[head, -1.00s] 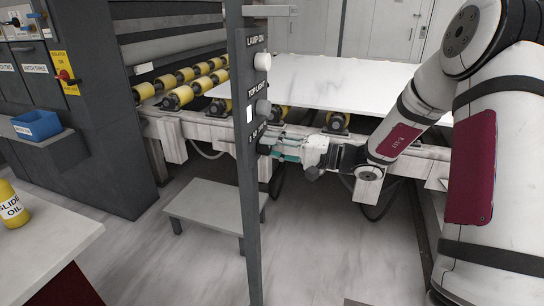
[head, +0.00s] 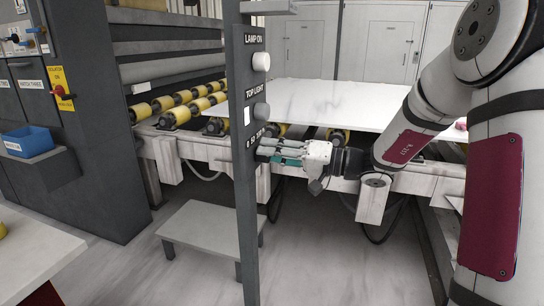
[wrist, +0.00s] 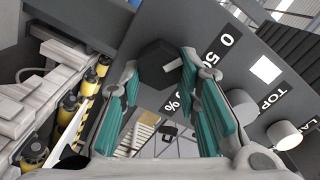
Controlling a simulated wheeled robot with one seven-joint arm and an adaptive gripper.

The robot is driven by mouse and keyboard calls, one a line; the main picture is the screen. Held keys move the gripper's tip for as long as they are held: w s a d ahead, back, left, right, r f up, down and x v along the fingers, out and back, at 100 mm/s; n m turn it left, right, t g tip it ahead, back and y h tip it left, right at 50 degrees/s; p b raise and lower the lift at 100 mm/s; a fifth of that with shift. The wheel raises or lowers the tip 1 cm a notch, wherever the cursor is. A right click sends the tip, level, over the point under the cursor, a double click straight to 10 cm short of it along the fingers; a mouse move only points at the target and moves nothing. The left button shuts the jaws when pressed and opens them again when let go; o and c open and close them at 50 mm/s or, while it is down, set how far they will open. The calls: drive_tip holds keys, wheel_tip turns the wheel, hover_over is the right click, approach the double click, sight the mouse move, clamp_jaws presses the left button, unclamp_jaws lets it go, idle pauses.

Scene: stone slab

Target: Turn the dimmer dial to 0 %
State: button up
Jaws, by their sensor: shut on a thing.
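The dimmer dial (wrist: 158,62) is a dark, angular knob on the grey panel, seen between my fingertips in the wrist view. In the head view my fingers hide it, at the panel's lower labels. My gripper (wrist: 160,66), with teal finger pads, is shut on the dial; it also shows in the head view (head: 266,152), coming from the right. The scale label (wrist: 228,45) reads "0 50" beside the dial, and a "%" sign shows below it, partly behind a finger. I cannot read where the dial points.
Above the dial on the narrow grey post (head: 247,210) are the TOP LIGHT knob (head: 261,111) and the pale LAMP ON knob (head: 261,61). Behind are yellow rollers (head: 174,112) and a white slab (head: 330,100). A low grey step (head: 205,228) stands left of the post.

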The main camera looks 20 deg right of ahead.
drive_tip(key=shift+f, duration=0.1)
drive_tip(key=o, duration=1.2)
drive_tip(key=shift+c, duration=0.2)
drive_tip(key=v, duration=1.2)
